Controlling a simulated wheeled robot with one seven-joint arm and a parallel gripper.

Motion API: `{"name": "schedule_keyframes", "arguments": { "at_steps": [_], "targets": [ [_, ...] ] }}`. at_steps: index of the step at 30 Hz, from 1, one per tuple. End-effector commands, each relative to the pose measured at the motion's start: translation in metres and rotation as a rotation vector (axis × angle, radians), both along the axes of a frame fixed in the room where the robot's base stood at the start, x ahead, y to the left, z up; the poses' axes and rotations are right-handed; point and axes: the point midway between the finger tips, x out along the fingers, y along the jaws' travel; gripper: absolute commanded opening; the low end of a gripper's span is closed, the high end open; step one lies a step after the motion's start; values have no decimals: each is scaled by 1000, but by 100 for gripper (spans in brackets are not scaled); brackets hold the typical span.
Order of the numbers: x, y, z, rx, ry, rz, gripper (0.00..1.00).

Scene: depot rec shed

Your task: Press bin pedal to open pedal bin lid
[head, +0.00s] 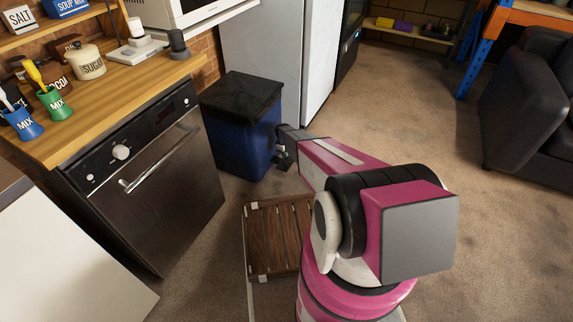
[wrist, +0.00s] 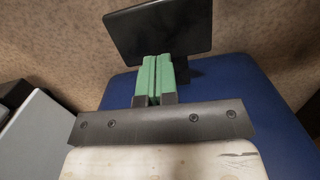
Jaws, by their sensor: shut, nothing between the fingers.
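The pedal bin (head: 240,140) is a blue box with a black lid (head: 243,93), standing between the oven-like appliance and the white fridge. The lid lies flat and shut. My gripper (head: 284,163) is low at the bin's right side in the head view, partly hidden by my arm. In the wrist view my green fingers (wrist: 158,78) are together and empty. They point at a flat black pedal (wrist: 165,28) jutting from the bin's blue wall (wrist: 270,110). The fingertips overlap the pedal's edge in the picture; I cannot tell whether they touch it.
A counter (head: 100,95) with jars and a steel-fronted appliance (head: 145,175) stands left. A white fridge (head: 275,65) stands behind the bin. A wooden slatted board (head: 275,235) lies on the floor before the bin. Open carpet (head: 400,120) is to the right, with a dark sofa (head: 535,100) beyond.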

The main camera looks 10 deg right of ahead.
Motion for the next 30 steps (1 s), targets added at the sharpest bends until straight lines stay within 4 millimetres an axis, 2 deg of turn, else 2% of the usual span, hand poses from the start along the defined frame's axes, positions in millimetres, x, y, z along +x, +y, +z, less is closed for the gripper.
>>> {"name": "schedule_keyframes", "arguments": {
  "at_steps": [6, 12, 25, 30],
  "targets": [
    [-1, -2, -28, 0, 1, 0, 0],
    [-2, -3, -44, 0, 0, 0, 0],
    [-3, -4, -47, 0, 0, 0, 0],
    [-2, -4, -57, 0, 1, 0, 0]
  ]
}}
